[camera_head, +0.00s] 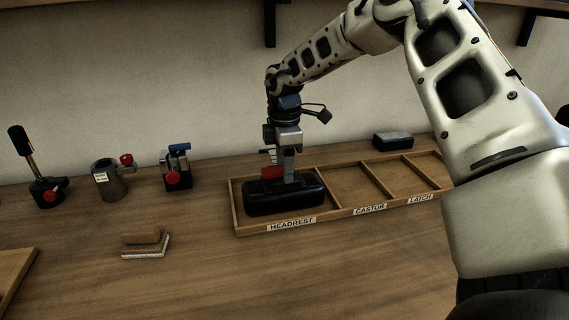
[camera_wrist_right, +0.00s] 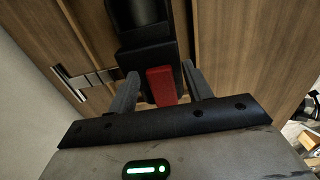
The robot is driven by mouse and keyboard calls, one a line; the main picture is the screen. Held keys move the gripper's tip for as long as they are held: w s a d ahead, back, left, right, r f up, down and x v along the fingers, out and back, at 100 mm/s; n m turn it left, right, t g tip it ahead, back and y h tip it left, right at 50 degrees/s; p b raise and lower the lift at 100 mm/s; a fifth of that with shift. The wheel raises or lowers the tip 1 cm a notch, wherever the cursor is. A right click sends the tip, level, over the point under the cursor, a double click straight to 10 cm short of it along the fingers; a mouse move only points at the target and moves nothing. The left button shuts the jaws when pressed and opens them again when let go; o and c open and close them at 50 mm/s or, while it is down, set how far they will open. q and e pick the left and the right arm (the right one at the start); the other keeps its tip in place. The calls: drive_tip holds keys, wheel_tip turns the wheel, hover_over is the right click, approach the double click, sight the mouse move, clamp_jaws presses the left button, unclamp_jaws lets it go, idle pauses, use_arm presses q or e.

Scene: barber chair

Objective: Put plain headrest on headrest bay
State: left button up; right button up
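The plain headrest (camera_head: 285,200) is a black, rounded pad with a red part (camera_head: 272,172) on top. It lies in the headrest bay, the left compartment of the wooden tray (camera_head: 237,222), behind the HEADREST label (camera_head: 291,224). My right gripper (camera_head: 287,172) points down just above it. In the right wrist view the fingers (camera_wrist_right: 161,85) stand apart on either side of the red part (camera_wrist_right: 162,87), with visible gaps to it. The black headrest (camera_wrist_right: 140,20) extends beyond the fingertips. My left gripper is not in view.
The CASTOR (camera_head: 369,209) and LATCH (camera_head: 420,198) compartments look empty. A dark box (camera_head: 392,141) stands behind the tray. A lever device (camera_head: 46,190), a grey cylinder (camera_head: 109,182) and a clamp-like fixture (camera_head: 177,172) stand at left. A brown block (camera_head: 143,239) lies in front.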

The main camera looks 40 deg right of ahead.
drive_tip(key=shift+r+p, duration=0.3)
drive_tip(key=shift+p, duration=0.05)
wheel_tip(320, 180, up, 12)
drive_tip(key=b, duration=0.1)
drive_tip(key=shift+f, duration=0.15)
idle(0.5)
